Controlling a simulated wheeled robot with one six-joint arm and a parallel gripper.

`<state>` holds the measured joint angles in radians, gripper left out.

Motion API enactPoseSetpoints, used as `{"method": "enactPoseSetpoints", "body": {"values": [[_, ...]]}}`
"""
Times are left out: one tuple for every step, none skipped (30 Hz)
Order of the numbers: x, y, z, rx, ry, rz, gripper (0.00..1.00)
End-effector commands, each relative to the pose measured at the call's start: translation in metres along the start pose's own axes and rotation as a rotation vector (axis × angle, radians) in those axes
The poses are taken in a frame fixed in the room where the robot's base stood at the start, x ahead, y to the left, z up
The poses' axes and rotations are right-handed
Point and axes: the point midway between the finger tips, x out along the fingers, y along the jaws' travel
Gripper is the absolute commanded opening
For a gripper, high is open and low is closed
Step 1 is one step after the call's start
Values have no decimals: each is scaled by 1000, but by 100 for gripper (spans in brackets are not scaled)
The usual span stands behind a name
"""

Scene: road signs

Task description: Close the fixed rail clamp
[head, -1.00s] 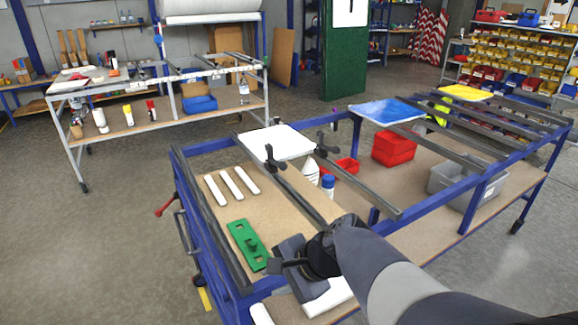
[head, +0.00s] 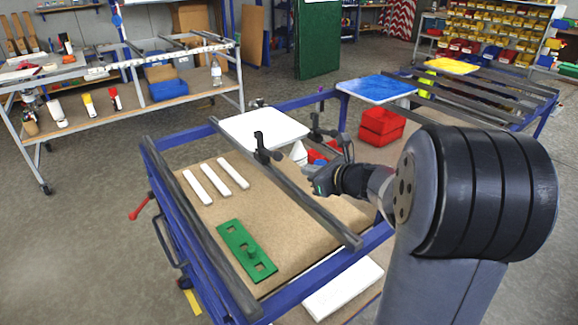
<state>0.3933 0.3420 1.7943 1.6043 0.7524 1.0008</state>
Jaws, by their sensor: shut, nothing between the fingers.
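A white sign plate (head: 250,130) lies across the rails at the far part of the blue-framed table. A dark clamp (head: 262,150) stands upright at its near edge, on the middle rail (head: 330,222). A second dark clamp (head: 316,130) stands at the plate's right corner. I cannot tell from here whether either clamp is closed, or which one is the fixed one. My gripper (head: 318,181) is shut and empty, to the right of and nearer than the first clamp, below the second. My wrist hides part of the table behind it.
A white block (head: 343,288) lies low at the front. Red bins (head: 381,126) and a blue sign plate (head: 376,90) are behind my arm. Floor is clear at left.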

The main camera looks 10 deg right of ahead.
Motion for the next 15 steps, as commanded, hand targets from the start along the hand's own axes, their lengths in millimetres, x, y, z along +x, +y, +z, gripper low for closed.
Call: {"method": "enactPoseSetpoints", "body": {"values": [[0, 0, 0, -1, 0, 0, 0], [0, 0, 0, -1, 0, 1, 0], [0, 0, 0, -2, 0, 1, 0], [0, 0, 0, -2, 0, 1, 0], [1, 0, 0, -2, 0, 1, 0], [3, 1, 0, -2, 1, 2, 0], [5, 1, 0, -2, 1, 2, 0], [8, 1, 0, -2, 0, 3, 0], [12, 1, 0, -2, 0, 4, 0], [17, 2, 0, -2, 1, 5, 0], [22, 2, 0, -2, 1, 6, 0], [28, 2, 0, -2, 2, 5, 0], [34, 2, 0, -2, 2, 6, 0], [40, 2, 0, -3, 1, 6, 0], [47, 2, 0, -2, 2, 6, 0]]}}
